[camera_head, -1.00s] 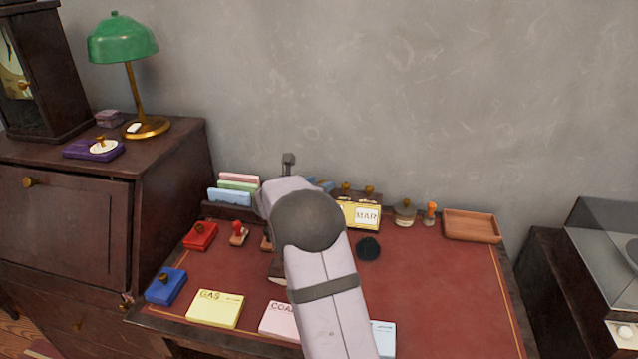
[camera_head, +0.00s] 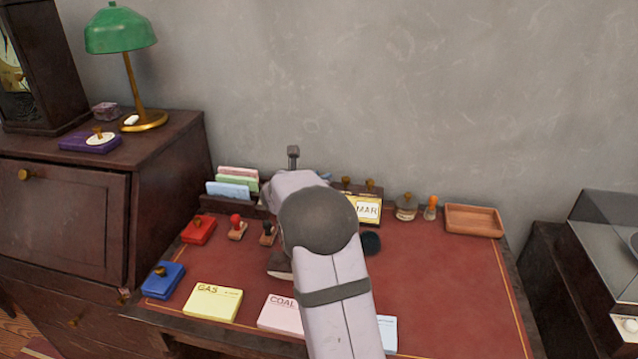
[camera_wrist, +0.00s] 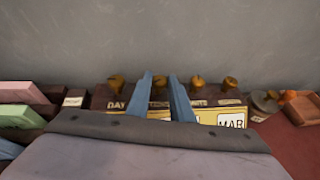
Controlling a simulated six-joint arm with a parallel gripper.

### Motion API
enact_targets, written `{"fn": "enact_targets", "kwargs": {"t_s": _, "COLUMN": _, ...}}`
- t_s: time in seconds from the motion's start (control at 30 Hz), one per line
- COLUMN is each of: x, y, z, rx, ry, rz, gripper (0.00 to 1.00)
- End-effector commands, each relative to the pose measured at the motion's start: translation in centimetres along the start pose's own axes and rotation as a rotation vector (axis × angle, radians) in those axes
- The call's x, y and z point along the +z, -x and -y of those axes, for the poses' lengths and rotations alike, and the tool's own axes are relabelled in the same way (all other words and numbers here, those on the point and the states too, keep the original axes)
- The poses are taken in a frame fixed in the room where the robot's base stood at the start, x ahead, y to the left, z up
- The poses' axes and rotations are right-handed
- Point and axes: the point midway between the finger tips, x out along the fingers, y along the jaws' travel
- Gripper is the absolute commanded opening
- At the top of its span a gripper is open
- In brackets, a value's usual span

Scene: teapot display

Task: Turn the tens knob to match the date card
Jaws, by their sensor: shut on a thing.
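The dark calendar box (camera_wrist: 98,97) stands at the desk's back edge, with a row of brass knobs on top. Its yellow front and a MAR panel (camera_wrist: 231,120) show in the wrist view, and the MAR panel shows in the head view (camera_head: 368,211). The tens knob (camera_wrist: 160,82) is between my fingertips, above a label that reads TENS. My gripper (camera_wrist: 161,80) is shut on this knob from the front. My wrist hides most of the number windows. In the head view my arm covers the gripper and the box's left part. I cannot make out the date card.
Knobs stand close on both sides, the day knob (camera_wrist: 115,82) left and the units knob (camera_wrist: 197,83) right. Letter cards (camera_head: 236,184) stand left of the box. The desk's right part is clear.

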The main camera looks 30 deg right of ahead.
Motion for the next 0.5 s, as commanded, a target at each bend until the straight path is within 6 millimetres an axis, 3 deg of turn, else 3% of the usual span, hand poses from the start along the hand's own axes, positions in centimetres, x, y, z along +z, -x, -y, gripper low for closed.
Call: {"fn": "enact_targets", "kwargs": {"t_s": 0.5, "x": -0.42, "y": -0.56, "z": 1.17, "rx": 0.343, "ry": 0.143, "rz": 0.009, "gripper": 0.0}}
